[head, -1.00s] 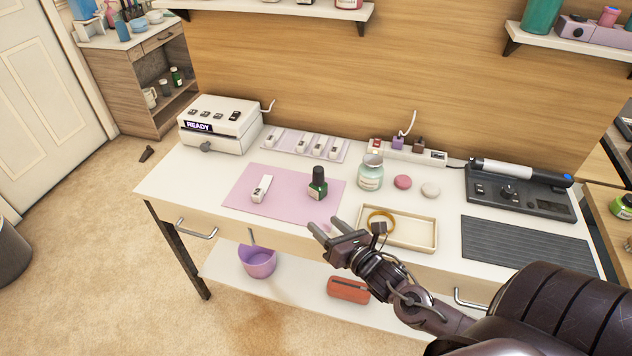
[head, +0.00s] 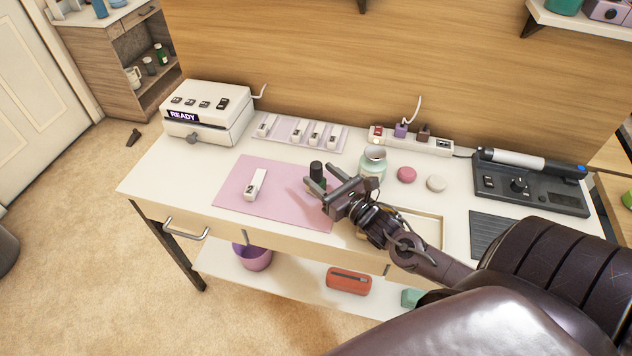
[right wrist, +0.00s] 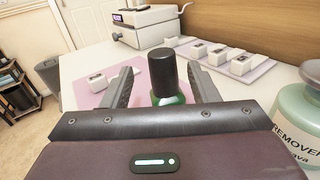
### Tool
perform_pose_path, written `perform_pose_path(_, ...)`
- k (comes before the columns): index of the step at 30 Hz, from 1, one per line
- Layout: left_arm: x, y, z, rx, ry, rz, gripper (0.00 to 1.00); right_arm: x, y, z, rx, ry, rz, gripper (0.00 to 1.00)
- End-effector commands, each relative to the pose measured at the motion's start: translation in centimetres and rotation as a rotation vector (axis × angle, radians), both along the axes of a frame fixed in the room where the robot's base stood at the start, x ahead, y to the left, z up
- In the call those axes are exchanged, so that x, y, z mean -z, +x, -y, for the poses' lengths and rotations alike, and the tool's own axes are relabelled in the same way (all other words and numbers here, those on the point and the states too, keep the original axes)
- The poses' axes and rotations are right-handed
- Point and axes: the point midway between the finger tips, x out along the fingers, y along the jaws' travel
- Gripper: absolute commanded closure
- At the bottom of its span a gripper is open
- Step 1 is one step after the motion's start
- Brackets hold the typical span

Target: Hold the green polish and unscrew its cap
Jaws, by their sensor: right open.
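The green polish bottle (head: 318,186) stands upright on the pink mat (head: 236,197), with its black cap (head: 316,170) on. In the right wrist view the black cap (right wrist: 162,74) and the green bottle (right wrist: 178,99) show between the two fingers. My right gripper (head: 320,186) is open, with a finger on either side of the bottle. In the head view the fingers hide part of the bottle. I cannot tell whether either finger touches it. My left gripper is in neither view.
A white block (head: 256,184) lies on the mat left of the bottle. The remover jar (head: 373,163) stands close behind my right gripper. A tray (head: 432,229) lies partly under my right arm. A white READY machine (head: 208,112) is at the back left.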

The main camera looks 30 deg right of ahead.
Motion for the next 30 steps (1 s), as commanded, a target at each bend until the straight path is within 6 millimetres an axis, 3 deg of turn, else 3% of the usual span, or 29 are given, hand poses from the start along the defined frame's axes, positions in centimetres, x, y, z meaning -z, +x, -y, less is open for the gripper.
perform_pose_path(9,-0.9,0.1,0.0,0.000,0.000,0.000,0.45,-0.5,4.2,-0.1,0.003,0.001,0.001,0.46)
perform_pose_path(19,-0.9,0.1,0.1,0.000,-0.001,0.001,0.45,-0.4,4.7,-0.2,0.001,0.000,-0.001,0.47)
perform_pose_path(30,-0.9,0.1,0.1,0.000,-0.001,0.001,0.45,-0.4,4.7,-0.2,0.001,0.000,-0.001,0.96)
